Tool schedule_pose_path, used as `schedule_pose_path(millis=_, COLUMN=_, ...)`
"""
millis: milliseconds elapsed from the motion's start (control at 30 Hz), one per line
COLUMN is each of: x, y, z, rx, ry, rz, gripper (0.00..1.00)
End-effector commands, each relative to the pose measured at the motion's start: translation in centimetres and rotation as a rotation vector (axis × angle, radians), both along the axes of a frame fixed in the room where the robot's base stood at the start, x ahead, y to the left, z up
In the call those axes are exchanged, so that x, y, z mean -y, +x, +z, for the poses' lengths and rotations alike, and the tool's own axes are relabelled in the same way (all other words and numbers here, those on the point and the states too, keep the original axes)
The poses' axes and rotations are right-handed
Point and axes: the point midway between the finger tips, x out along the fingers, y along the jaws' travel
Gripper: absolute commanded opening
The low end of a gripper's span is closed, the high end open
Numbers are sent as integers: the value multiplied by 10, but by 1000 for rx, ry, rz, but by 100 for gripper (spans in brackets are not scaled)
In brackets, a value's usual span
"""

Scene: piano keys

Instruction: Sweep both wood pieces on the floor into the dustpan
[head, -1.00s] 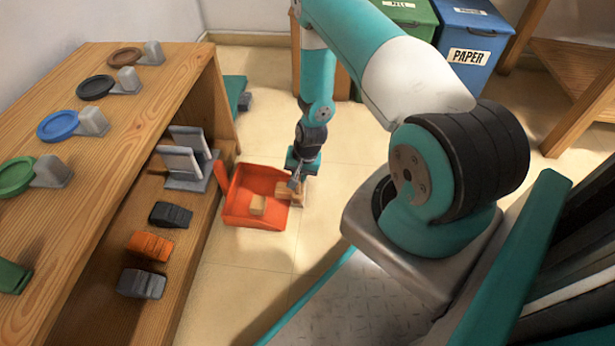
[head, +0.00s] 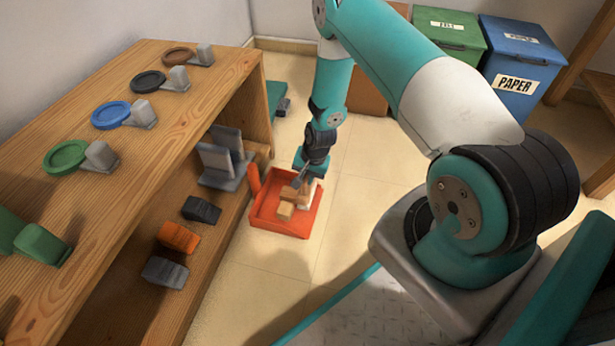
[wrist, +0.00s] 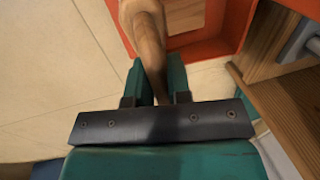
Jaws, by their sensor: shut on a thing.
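The red-orange dustpan (head: 268,216) lies on the floor beside the wooden shelf unit. One wood piece (head: 286,211) is inside it near its front. A second wood-coloured block (head: 290,193) shows just behind, within the pan's outline, close to the brush. My gripper (head: 303,178) is over the pan's right part, pointing down, shut on the brush. The brush's wooden handle (wrist: 148,45) stands between the teal fingers in the wrist view. Its pale lower part (head: 308,191) is partly hidden at the pan. The wrist view also shows the dustpan (wrist: 225,40) at the top.
The shelf unit (head: 130,90) stands close on the left, with coloured discs on top and dark and orange blocks inside. Green (head: 450,40) and blue (head: 522,60) bins stand at the back right. The floor (head: 375,150) right of the dustpan is clear.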

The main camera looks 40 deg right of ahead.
Motion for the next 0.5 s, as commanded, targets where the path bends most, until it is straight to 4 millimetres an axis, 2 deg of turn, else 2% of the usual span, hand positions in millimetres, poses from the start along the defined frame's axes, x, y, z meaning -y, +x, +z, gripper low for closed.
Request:
schedule_pose_path(millis=33, x=1, y=-1, z=10, rx=0, ry=0, rz=0, gripper=0)
schedule_pose_path(millis=200, x=4, y=-5, z=25, rx=0, ry=0, rz=1, gripper=0)
schedule_pose_path(millis=500, x=8, y=-10, z=40, rx=-1, ry=1, rz=0, gripper=0)
